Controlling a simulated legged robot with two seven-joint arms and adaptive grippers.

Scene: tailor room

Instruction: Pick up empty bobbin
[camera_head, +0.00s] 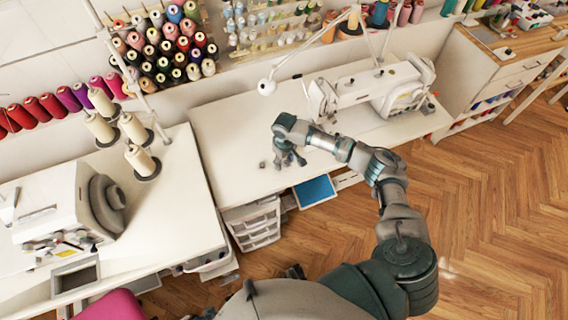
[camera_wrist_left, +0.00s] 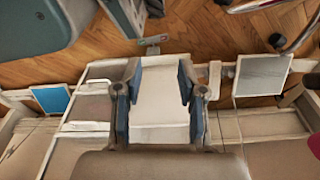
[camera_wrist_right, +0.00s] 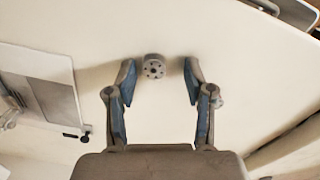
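A small grey metal bobbin (camera_wrist_right: 154,66) with holes in its round face lies on the white table, in the right wrist view. It sits ahead of my right gripper (camera_wrist_right: 158,75), roughly between the two fingertips, and neither finger clearly touches it. That gripper is open and empty; in the head view it points down over the table (camera_head: 225,130). A second small object (camera_wrist_right: 217,101) shows beside its right finger, partly hidden. A small dark object (camera_head: 262,164) lies left of the gripper in the head view. My left gripper (camera_wrist_left: 158,75) is open and empty, above white drawers.
A white sewing machine (camera_head: 400,90) stands on the table to the right of my right gripper. Another machine (camera_head: 60,215) and thread cones (camera_head: 140,160) stand on the left table. The tabletop around the gripper is mostly clear.

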